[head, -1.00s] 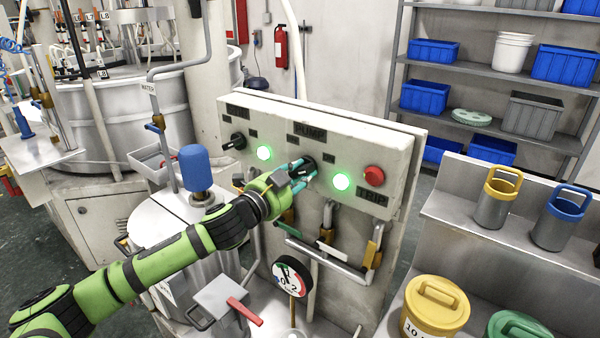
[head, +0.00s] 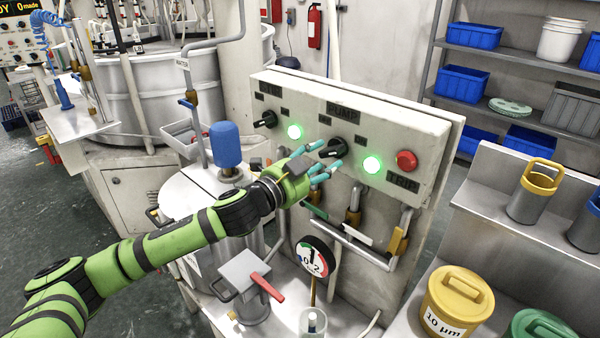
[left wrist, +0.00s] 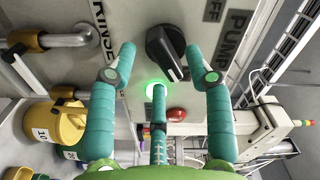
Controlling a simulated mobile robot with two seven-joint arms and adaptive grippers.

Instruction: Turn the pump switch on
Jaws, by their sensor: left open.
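The pump switch is a black rotary knob (head: 335,148) under the PUMP label on the grey control panel (head: 290,97). In the left wrist view the knob (left wrist: 165,47) shows a white mark pointing to the lower right, with an OFF label above right of it. A lit green lamp (head: 372,165) is right of the knob. My left gripper (head: 331,158) is open in front of the knob, teal fingers on either side. In the left wrist view the gripper (left wrist: 163,62) shows the knob between its two upper fingertips; contact cannot be told. My right gripper is not in view.
Pipes with valve handles and a gauge (head: 315,257) lie below. A yellow canister (head: 457,303) stands at lower right.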

